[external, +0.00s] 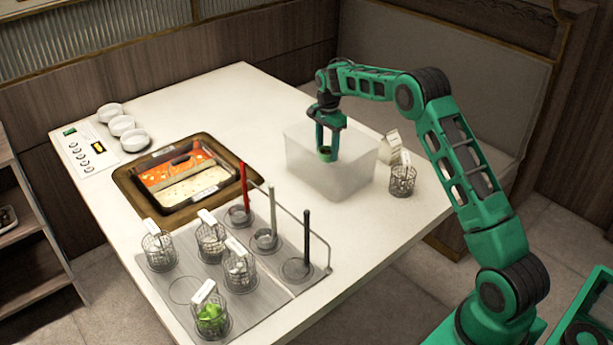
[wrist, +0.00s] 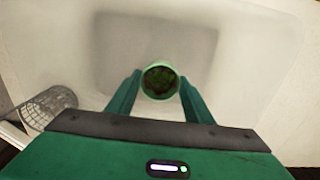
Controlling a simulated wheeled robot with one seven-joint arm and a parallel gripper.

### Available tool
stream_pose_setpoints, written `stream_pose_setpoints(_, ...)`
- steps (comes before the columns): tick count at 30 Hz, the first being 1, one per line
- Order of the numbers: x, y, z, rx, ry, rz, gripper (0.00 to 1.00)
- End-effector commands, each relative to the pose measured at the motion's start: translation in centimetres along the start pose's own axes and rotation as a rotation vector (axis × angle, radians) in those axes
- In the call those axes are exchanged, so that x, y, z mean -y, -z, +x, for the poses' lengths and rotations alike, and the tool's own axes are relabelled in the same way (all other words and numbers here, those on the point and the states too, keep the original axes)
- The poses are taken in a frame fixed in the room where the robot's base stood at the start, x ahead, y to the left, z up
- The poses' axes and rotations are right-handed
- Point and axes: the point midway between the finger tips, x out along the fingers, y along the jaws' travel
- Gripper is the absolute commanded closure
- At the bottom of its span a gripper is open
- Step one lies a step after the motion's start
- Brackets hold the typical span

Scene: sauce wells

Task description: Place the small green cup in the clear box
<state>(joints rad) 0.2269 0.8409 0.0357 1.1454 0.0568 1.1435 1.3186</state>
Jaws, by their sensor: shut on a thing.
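The small green cup (wrist: 160,82) is held between the two fingers of my gripper (wrist: 160,90) in the wrist view. It is round, with a light green rim and dark green contents. In the external view my gripper (external: 327,146) points down over the clear box (external: 330,182), with the cup (external: 325,155) low between its fingers. The clear box is a frosted, open-topped bin on the white table. In the wrist view its pale floor (wrist: 150,50) lies beyond the cup. I cannot tell how far the cup is above the floor.
A wire basket (external: 402,181) and a small white carton (external: 390,148) stand right of the box. A hot pot (external: 185,175) is set in the table at left. A grey rack (external: 185,290) with wire baskets and ladles is at the front. White bowls (external: 122,125) sit at far left.

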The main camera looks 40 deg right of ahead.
Motion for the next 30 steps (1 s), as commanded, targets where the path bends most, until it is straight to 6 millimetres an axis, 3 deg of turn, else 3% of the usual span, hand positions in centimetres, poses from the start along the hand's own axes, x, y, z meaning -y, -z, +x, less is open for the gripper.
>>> stream_pose_setpoints(12,0.0,0.0,4.9,0.0,0.0,0.0,0.76)
stream_pose_setpoints(23,0.0,0.0,5.3,0.0,0.001,0.0,0.76)
stream_pose_setpoints(24,0.0,0.0,5.3,0.0,0.001,0.0,0.51)
stream_pose_setpoints(26,0.0,0.0,5.3,0.0,0.001,0.0,0.36)
stream_pose_setpoints(30,0.0,0.0,5.3,0.0,0.001,0.0,0.34)
